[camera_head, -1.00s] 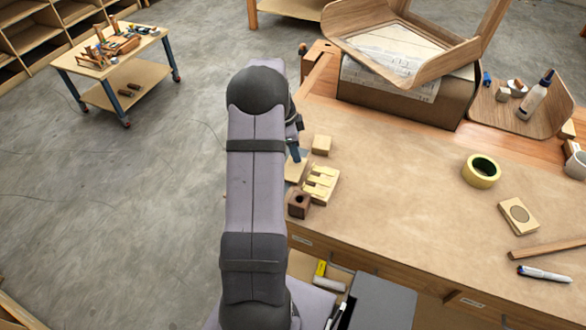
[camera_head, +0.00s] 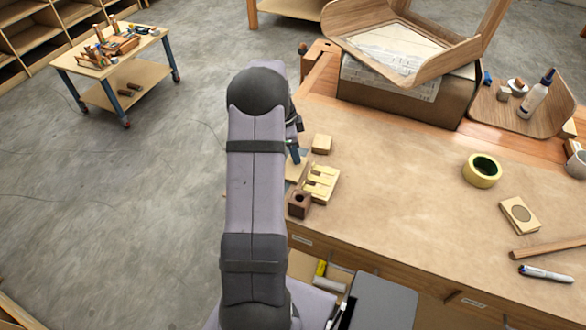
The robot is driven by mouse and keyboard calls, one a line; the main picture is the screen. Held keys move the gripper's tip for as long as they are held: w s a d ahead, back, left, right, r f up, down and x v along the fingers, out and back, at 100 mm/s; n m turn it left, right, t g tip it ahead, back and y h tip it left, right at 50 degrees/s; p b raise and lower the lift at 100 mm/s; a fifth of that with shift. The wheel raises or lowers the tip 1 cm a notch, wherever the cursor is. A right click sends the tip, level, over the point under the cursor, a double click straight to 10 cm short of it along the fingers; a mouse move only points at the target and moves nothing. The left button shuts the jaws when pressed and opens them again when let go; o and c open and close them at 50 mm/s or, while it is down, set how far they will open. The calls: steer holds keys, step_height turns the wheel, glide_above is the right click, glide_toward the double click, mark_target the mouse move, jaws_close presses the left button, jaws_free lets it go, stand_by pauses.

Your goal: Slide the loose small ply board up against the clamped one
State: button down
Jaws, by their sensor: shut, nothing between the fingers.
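My gripper (camera_head: 296,155) is mostly hidden behind my arm; only a narrow blue-grey end shows at the workbench's left edge, shut and with nothing seen in it. Just below it, a thin pale board (camera_head: 295,171) lies on the bench, partly covered by my arm; it looks like one of the small ply boards. I cannot tell whether the gripper touches it. No clamp or second ply board can be made out with certainty; that spot is hidden by my arm.
Beside the pale board are a notched wooden piece (camera_head: 322,183), a small wooden block (camera_head: 321,144) and a dark block with a hole (camera_head: 299,204). A tape roll (camera_head: 467,171) lies farther right. The bench middle (camera_head: 400,200) is clear. A bent wooden form (camera_head: 455,58) stands at the back.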

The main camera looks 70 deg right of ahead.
steer(key=shift+a, duration=0.25)
steer(key=shift+a+b, duration=1.1)
steer(key=shift+a, duration=3.25)
steer(key=shift+w+f, duration=0.1)
steer(key=shift+w, duration=0.15)
steer(key=shift+w, duration=1.15)
steer(key=shift+a, duration=0.15)
steer(key=shift+a+f+b, duration=0.1)
steer(key=shift+a+b, duration=0.5)
steer(key=shift+a, duration=1.6)
steer(key=shift+a, duration=0.1)
